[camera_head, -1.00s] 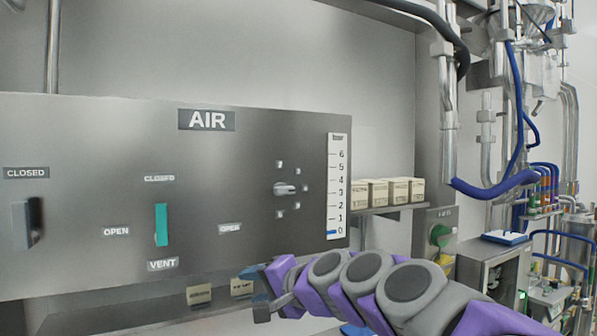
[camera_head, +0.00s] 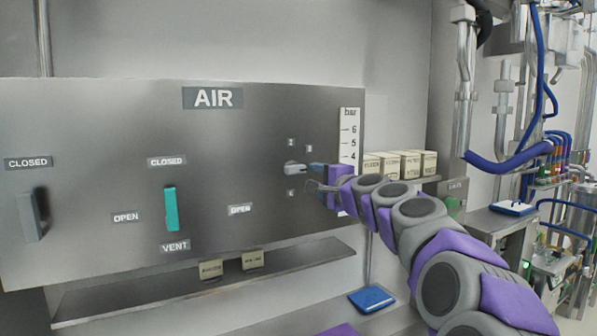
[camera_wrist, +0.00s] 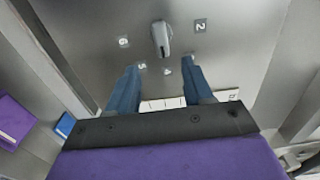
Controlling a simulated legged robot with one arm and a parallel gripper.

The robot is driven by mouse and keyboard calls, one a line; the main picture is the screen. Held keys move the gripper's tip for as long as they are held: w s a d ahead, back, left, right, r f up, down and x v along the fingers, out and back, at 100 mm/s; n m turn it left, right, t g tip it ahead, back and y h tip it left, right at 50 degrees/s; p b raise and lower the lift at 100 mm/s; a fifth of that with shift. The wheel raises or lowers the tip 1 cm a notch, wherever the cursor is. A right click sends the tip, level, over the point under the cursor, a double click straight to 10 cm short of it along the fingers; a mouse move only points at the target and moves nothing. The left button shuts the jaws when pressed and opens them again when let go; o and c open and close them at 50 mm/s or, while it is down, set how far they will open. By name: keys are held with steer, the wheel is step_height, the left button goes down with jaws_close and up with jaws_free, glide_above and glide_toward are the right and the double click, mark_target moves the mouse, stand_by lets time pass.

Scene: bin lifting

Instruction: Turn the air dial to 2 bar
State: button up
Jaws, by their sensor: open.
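The air dial (camera_head: 294,168) is a small metal knob on the grey AIR panel (camera_head: 90,120), ringed by number labels. A 2 label (camera_head: 291,142) is above it and a 6 label (camera_head: 290,193) below it. In the wrist view the dial (camera_wrist: 161,38) stands just beyond my gripper (camera_wrist: 160,75), roughly centred between its blue fingers. My gripper (camera_head: 317,178) is open and empty at the right of the dial; contact cannot be told. The bar scale (camera_head: 349,125) is right of the dial, its lower part hidden by my gripper.
A teal vent lever (camera_head: 171,209) and a grey lever (camera_head: 31,214) are on the panel's left. Cream boxes (camera_head: 412,165) stand on a shelf at the right. A narrow shelf (camera_head: 130,290) runs below the panel. A blue object (camera_head: 372,299) lies lower right.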

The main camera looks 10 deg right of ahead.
mark_target(296, 171)
steer(key=shift+a+p+x, duration=0.2)
steer(key=shift+p+x, duration=1.35)
steer(key=shift+x, duration=4.05)
steer(key=shift+f, duration=0.1)
jaws_close()
